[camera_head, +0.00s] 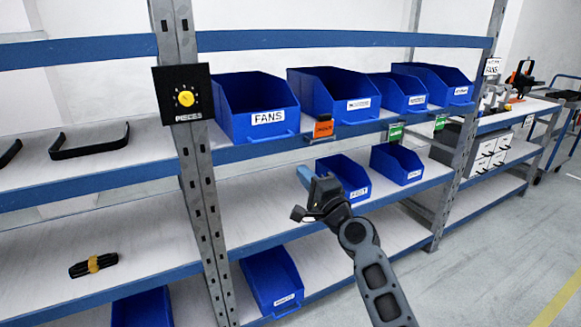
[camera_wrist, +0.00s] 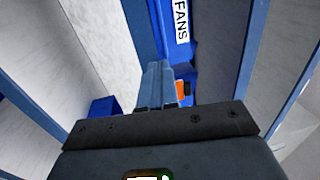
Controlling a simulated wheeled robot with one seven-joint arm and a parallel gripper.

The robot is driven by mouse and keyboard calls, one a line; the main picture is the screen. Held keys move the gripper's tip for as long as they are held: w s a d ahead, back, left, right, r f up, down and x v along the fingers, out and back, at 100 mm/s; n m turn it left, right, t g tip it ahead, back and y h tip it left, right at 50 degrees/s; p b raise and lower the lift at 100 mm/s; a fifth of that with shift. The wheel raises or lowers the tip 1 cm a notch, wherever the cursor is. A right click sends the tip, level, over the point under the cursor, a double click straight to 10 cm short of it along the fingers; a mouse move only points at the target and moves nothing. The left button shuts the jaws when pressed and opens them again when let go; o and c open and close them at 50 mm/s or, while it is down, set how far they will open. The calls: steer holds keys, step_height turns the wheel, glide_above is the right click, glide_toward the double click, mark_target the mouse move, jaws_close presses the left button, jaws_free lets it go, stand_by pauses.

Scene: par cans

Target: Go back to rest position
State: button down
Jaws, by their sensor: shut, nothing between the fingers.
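My gripper (camera_head: 305,176) is shut and empty. In the head view it is raised in front of the middle shelf, just left of a small blue bin (camera_head: 347,172) on that shelf. The wrist view shows my gripper (camera_wrist: 157,72) with its blue fingers together, nothing between them. A blue bin labelled FANS (camera_head: 254,108) stands on the shelf above and to the left of the gripper. Part of its FANS label shows in the wrist view (camera_wrist: 181,20).
Blue shelf edges (camera_head: 290,142) lie close around my gripper. A grey post (camera_head: 196,160) with a yellow knob panel (camera_head: 185,96) stands to its left. Another blue bin (camera_head: 272,280) sits on the lower shelf. The floor at the right (camera_head: 500,250) is clear.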

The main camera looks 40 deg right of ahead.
steer(key=shift+s, duration=0.1)
steer(key=s+a+f+n+g+y, duration=0.1)
steer(key=s+a+f+n, duration=0.5)
steer(key=s, duration=0.4)
steer(key=s+a+f+n+g+y, duration=0.1)
steer(key=s+a+f+n+g, duration=0.15)
steer(key=s+a+f, duration=0.6)
steer(key=s+a+r+n+y, duration=0.1)
steer(key=s+a+r+n, duration=0.2)
steer(key=s, duration=0.5)
steer(key=s+a+r+n+y, duration=0.1)
steer(key=s+a+r+n, duration=0.2)
steer(key=s, duration=0.6)
steer(key=s+a+r+n+g+y, duration=0.1)
steer(key=s+a+r+n, duration=0.1)
steer(key=s+a+n, duration=0.2)
steer(key=s+n, duration=0.2)
steer(key=s, duration=0.2)
steer(key=shift+s+a+r, duration=0.35)
steer(key=shift+s+r, duration=0.05)
steer(key=c, duration=1.8)
jaws_free()
steer(key=shift+n, duration=0.25)
